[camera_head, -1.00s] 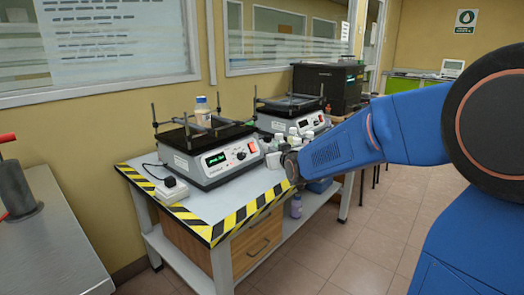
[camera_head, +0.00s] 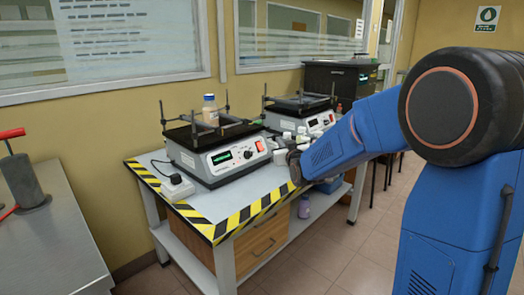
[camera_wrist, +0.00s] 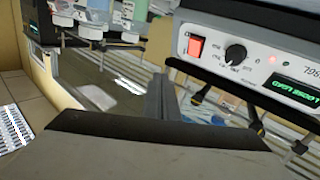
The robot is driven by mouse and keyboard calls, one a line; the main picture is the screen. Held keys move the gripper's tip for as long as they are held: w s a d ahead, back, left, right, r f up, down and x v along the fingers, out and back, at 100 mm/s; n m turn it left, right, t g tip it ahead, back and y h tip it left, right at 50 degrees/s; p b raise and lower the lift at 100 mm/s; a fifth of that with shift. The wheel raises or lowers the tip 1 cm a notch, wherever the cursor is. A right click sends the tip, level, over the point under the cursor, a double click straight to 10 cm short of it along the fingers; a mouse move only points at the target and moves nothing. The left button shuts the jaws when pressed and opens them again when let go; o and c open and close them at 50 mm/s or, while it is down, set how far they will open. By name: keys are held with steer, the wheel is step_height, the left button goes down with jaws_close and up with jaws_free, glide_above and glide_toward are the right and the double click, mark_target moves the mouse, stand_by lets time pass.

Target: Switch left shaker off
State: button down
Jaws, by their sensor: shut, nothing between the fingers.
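The left shaker (camera_head: 215,160) stands on the bench, its black platform on top. Its front panel has a lit green display (camera_head: 221,157), a black knob and a red rocker switch (camera_head: 260,145) at the right end. The wrist view shows a shaker panel upside down at upper right, with the red switch (camera_wrist: 195,46), the knob (camera_wrist: 235,54) and a lit display (camera_wrist: 290,95). My gripper (camera_wrist: 163,97) is shut and empty, apart from the switch. In the head view my wrist is right of the left shaker; the fingers are not clear there.
A bottle (camera_head: 210,110) stands at the left shaker's platform. A second shaker (camera_head: 300,118) is behind to the right, with several small white containers (camera_head: 290,137) before it. A white power adapter (camera_head: 177,187) sits on the bench front. A metal table (camera_head: 50,235) is at left.

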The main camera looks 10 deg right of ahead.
steer(key=w+a+f, duration=0.4)
steer(key=w, duration=0.1)
steer(key=shift+w+f, duration=0.25)
steer(key=shift+f, duration=0.15)
steer(key=shift+w, duration=0.1)
stand_by(2.0)
steer(key=shift+w+a+f, duration=0.2)
steer(key=shift+w+a+f, duration=0.15)
steer(key=shift+w, duration=0.05)
stand_by(0.9)
steer(key=shift+s, duration=0.1)
stand_by(0.4)
steer(key=shift+s+d+r, duration=0.35)
steer(key=shift+s+r, duration=0.05)
steer(key=s+d+r, duration=0.2)
steer(key=s, duration=0.1)
steer(key=shift+s+d+r, duration=0.15)
steer(key=shift+d+r, duration=0.05)
steer(key=shift+r, duration=0.2)
stand_by(0.4)
